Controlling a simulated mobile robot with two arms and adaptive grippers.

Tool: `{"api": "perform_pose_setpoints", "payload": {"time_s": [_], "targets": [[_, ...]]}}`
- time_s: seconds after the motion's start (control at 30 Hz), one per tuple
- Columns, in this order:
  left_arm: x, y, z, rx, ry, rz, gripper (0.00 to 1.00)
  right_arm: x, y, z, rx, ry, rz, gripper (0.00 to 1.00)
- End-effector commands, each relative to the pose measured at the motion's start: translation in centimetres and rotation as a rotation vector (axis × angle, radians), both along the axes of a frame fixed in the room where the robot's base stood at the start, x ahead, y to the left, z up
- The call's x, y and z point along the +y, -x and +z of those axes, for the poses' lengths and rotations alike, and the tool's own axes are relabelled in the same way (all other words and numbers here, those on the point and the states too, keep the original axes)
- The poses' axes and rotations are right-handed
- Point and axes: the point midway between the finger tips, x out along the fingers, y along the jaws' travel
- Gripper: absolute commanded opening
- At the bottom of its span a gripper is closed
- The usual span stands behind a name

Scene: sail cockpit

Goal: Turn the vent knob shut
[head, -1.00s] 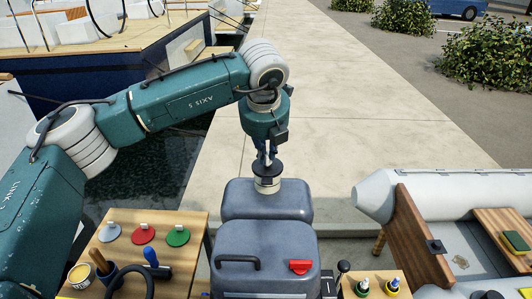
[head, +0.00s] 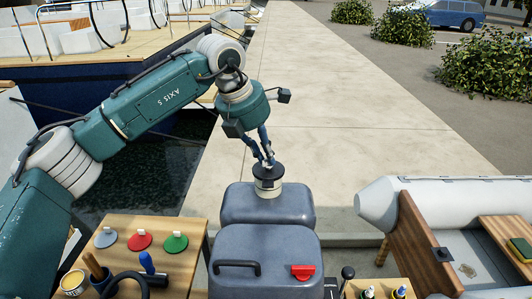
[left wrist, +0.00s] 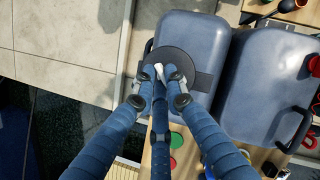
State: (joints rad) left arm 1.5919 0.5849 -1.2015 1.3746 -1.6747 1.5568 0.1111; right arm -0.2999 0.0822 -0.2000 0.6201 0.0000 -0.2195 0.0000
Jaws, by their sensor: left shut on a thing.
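The vent knob (head: 267,170) is a dark round disc on a pale neck on top of the rear blue-grey tank (head: 235,203). My left gripper (head: 264,158) reaches down onto it from above, tilted, with its wrist up and to the left. In the left wrist view, the dark disc (left wrist: 187,52) lies under the fingertips. My left gripper (left wrist: 160,78) is shut on a small white raised piece on the knob, partly hidden by the fingers. My right gripper is not in view.
A front tank (head: 275,255) with a black handle and red cap (head: 303,271) stands nearer. A wooden table (head: 118,222) with coloured discs is at left. A grey inflatable boat (head: 378,205) is at right. The pavement behind is clear.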

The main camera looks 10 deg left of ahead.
Motion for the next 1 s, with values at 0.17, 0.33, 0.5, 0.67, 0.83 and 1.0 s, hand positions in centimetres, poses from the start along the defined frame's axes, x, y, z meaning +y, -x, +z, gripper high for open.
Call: {"api": "perform_pose_setpoints", "payload": {"time_s": [0.17, 0.33, 0.5, 0.67, 0.83, 1.0], "targets": [[0.1, -0.2, 0.3, 0.002, 0.002, -0.163, 0.00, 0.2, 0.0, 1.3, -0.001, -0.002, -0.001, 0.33], [0.1, -0.3, 0.4, 0.001, 0.001, -0.320, 0.00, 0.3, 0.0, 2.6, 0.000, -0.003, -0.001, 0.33], [0.1, -0.4, 0.4, 0.000, 0.001, -0.463, 0.00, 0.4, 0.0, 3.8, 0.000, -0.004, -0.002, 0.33], [0.1, -0.5, 0.4, 0.000, 0.001, -0.571, 0.00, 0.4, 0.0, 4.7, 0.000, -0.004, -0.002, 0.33], [0.1, -0.5, 0.3, 0.000, 0.000, -0.655, 0.00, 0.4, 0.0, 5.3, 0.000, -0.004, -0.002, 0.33], [0.1, -0.5, 0.2, -0.001, -0.001, -0.701, 0.00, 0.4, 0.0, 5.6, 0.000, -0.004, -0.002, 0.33]]}}
